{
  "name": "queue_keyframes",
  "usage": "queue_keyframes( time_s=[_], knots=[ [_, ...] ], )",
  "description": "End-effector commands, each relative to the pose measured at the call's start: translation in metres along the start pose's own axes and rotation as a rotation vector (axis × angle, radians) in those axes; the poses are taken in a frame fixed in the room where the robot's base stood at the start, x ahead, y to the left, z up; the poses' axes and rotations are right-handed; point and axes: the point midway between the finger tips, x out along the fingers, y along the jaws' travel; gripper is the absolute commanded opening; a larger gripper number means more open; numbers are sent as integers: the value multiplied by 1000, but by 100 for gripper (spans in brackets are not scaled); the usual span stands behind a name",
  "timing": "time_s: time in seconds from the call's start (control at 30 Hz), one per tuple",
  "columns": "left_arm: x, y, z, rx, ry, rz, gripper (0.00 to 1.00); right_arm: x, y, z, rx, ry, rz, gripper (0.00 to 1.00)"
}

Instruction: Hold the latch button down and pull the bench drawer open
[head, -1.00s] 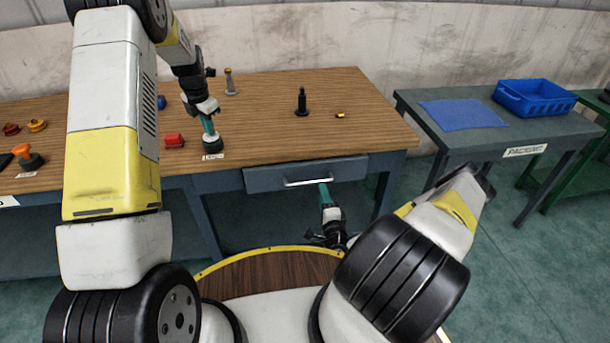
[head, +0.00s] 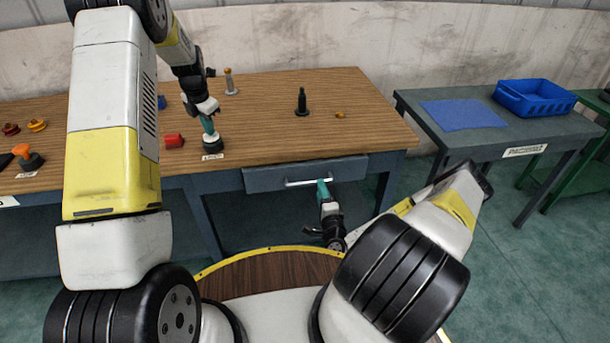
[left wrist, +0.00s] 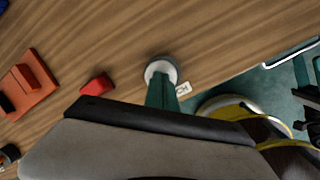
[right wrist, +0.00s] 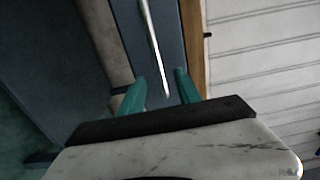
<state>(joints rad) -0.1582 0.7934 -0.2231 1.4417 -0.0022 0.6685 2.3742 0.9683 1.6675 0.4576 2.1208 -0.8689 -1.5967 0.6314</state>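The latch button (left wrist: 161,70), a pale round cap on a dark base, sits near the bench's front edge; it also shows in the head view (head: 213,146). My left gripper (head: 208,124) points down onto it, its teal fingers together and apparently touching the top. The bench drawer (head: 262,179) is grey-blue and looks closed, with a pale bar handle (head: 307,182). The handle also shows in the right wrist view (right wrist: 153,45). My right gripper (right wrist: 161,88) is open at the handle's right part, its two fingers on either side of the bar's line. Whether they touch it is unclear.
A side table at right holds a blue bin (head: 535,98) and blue mat (head: 461,113). Floor before the drawer looks clear.

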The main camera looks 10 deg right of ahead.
Motion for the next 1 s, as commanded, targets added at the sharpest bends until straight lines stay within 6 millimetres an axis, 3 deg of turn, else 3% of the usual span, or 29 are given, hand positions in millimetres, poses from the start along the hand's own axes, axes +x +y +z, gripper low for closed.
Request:
queue_keyframes(
  time_s=[1.0],
  knots=[
    [2,-1,-2,0,4,-2,0,45,0,0,-1,0,-1,40]
  ],
)
